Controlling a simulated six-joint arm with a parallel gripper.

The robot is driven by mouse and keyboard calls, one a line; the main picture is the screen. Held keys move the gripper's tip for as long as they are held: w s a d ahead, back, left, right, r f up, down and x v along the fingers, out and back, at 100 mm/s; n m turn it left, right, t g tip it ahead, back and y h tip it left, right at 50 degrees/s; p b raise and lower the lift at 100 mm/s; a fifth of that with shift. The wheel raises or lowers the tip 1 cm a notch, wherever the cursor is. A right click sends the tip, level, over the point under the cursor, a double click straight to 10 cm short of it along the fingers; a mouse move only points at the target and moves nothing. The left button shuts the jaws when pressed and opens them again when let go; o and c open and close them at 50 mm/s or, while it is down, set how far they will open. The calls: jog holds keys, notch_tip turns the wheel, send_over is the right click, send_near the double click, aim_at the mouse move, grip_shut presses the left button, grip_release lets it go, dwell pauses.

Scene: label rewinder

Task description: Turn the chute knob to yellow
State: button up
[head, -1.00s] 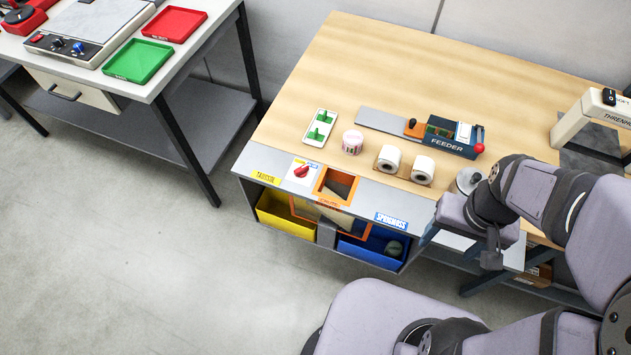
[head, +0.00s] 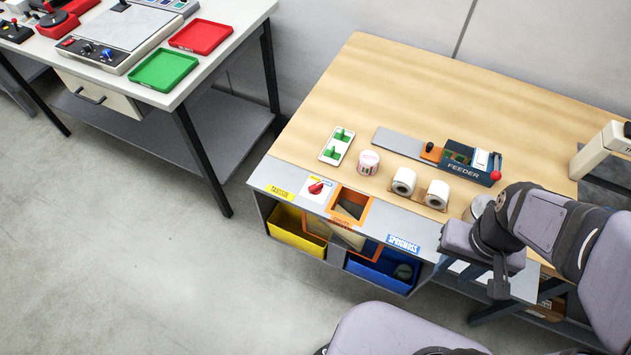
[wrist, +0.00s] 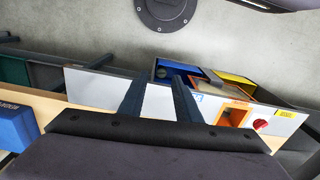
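The red chute knob (head: 316,187) sits on a small white plate at the front left of the wooden bench. It also shows in the wrist view (wrist: 261,125), at the right. Its bar slants up to the right in the head view; which end is the pointer is too small to tell. A yellow label (head: 281,192) lies left of the plate and a blue label (head: 403,243) farther right. An orange-framed chute opening (head: 350,206) is beside the knob. My gripper (wrist: 158,80) is open and empty, over the bench front edge, well right of the knob in the head view.
A yellow bin (head: 297,231) and a blue bin (head: 380,270) sit under the bench front. Two white rolls, a pink-labelled roll (head: 368,162), a green-switch plate (head: 337,146) and the feeder (head: 465,163) stand behind the grey strip. Open floor lies in front.

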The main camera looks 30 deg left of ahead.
aim_at(316, 185)
jog(key=s+a+f+n+g, duration=0.2)
jog(key=s+a+f+n, duration=0.2)
jog(key=a, duration=0.2)
jog(key=shift+n+t+h, duration=0.5)
jog(key=shift+n, duration=0.2)
jog(key=w+a+f, duration=0.1)
jog(key=w+a, duration=0.2)
jog(key=a, duration=0.4)
jog(key=w+a+f+p, duration=0.1)
jog(key=w+a+f, duration=0.1)
jog(key=a, duration=0.6)
jog(key=w+a+f, duration=0.2)
jog(key=w+a, duration=0.3)
jog(key=a, duration=0.3)
jog(key=w+a, duration=0.1)
jog(key=w+a+r+m, duration=0.1)
jog(key=shift+w+a+m, duration=0.3)
jog(key=shift+w+a, duration=0.05)
jog(key=w+a+r+m, duration=0.1)
jog(key=m, duration=0.2)
jog(key=w+a+r+m, duration=0.1)
jog(key=r+m, duration=0.1)
jog(key=m, duration=0.1)
jog(key=w+a+r+m+t+y, duration=0.1)
jog(key=a+r+m, duration=0.1)
jog(key=m, duration=0.1)
jog(key=shift+w+r, duration=0.25)
jog(key=shift+w, duration=0.15)
jog(key=shift+d+m, duration=0.1)
jog(key=shift+m, duration=1.1)
